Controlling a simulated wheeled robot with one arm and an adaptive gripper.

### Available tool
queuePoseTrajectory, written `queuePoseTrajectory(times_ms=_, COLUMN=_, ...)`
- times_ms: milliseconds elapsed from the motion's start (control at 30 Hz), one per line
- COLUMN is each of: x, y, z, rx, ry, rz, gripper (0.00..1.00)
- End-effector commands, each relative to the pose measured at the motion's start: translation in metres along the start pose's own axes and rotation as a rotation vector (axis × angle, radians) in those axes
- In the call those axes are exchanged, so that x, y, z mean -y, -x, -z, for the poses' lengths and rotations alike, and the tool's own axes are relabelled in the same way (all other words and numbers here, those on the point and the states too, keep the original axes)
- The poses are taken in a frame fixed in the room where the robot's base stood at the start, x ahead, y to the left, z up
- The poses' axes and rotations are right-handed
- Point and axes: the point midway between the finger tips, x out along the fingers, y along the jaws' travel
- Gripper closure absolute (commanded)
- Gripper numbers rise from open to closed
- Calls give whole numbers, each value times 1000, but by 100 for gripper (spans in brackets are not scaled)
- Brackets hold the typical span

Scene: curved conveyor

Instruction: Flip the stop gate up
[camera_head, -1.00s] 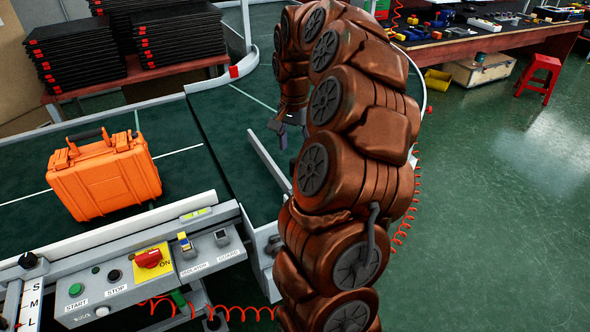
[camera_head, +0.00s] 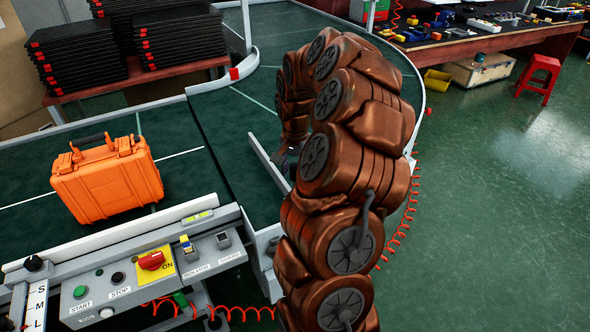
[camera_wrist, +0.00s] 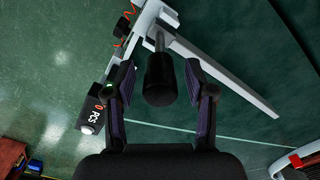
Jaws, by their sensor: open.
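The stop gate shows as a pale grey bar (camera_head: 265,158) lying low across the green conveyor, partly behind my arm in the head view. In the wrist view the bar (camera_wrist: 225,72) runs diagonally from top centre to lower right. A black cylindrical knob (camera_wrist: 160,82) on a metal rod stands near the bar's upper end. My gripper (camera_wrist: 159,66) is open, with one finger on each side of the knob. A gap shows on both sides, so the fingers do not visibly touch it. In the head view my arm hides most of the gripper.
An orange case (camera_head: 107,180) stands on the conveyor at left. A control panel (camera_head: 130,283) with buttons and a red switch is at the front left. Green floor lies open at right.

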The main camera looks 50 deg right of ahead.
Motion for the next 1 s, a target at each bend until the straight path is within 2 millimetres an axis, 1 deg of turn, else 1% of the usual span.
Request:
queuePoseTrajectory(times_ms=67, x=0, y=0, z=0, rx=0, ry=0, rz=0, gripper=46)
queuePoseTrajectory(times_ms=567, x=0, y=0, z=0, rx=0, ry=0, rz=0, gripper=98)
queuePoseTrajectory(times_ms=600, x=0, y=0, z=0, rx=0, ry=0, rz=0, gripper=100)
queuePoseTrajectory(times_ms=1000, x=0, y=0, z=0, rx=0, ry=0, rz=1, gripper=100)
